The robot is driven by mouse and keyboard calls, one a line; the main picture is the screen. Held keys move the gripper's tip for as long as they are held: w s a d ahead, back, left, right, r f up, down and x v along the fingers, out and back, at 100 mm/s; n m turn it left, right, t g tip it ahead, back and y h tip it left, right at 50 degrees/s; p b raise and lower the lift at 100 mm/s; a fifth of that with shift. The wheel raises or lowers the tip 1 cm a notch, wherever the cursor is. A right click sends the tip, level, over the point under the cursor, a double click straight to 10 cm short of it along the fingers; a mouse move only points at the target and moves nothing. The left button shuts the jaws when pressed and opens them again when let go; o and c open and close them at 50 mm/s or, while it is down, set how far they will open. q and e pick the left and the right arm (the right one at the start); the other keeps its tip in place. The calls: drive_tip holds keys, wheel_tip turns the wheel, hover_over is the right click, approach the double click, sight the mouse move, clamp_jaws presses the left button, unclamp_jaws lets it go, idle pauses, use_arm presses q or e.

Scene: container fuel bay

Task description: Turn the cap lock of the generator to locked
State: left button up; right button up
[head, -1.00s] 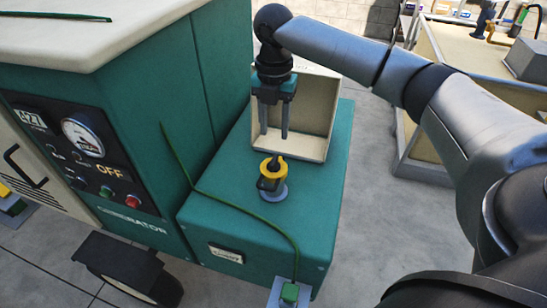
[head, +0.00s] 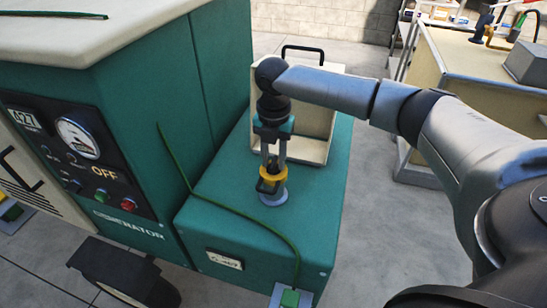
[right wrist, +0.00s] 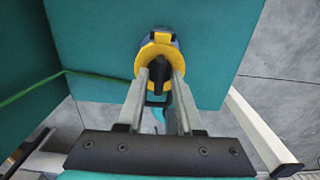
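The generator (head: 140,185) is a teal cabinet with a pale top, and its panel display reads OFF. Its lower teal tank block (head: 250,228) carries the cap lock (head: 273,186), a yellow collar with a black lever, on a grey-blue neck. My right gripper (head: 273,166) points down from above, its two fingers just over the yellow cap. In the right wrist view my right gripper (right wrist: 161,78) is open, with one finger on each side of the cap's black lever (right wrist: 158,77). Contact with the lever cannot be made out. My left gripper is not in view.
A beige panel or lid (head: 318,150) with a black handle stands behind the cap. A green cord (head: 225,207) runs across the block to a small green clip (head: 290,298). A beige bench (head: 470,80) stands at the right. Grey floor lies open between.

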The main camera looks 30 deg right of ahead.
clamp_jaws()
idle(0.4)
drive_tip(key=shift+r+m+p, duration=0.15)
drive_tip(key=shift+m+p, duration=0.15)
drive_tip(key=shift+p, duration=0.45)
drive_tip(key=m+p, duration=0.7)
drive_tip(key=p, duration=0.4)
drive_tip(key=shift+m, duration=0.3)
drive_tip(key=m+p, duration=0.3)
drive_tip(key=m, duration=0.1)
drive_tip(key=shift+m+p, duration=0.3)
drive_tip(key=shift+p, duration=0.1)
drive_tip(key=m+p, duration=0.2)
drive_tip(key=m, duration=0.2)
drive_tip(key=shift+m, duration=0.4)
drive_tip(key=shift+m+p, duration=0.3)
drive_tip(key=shift+p, duration=0.05)
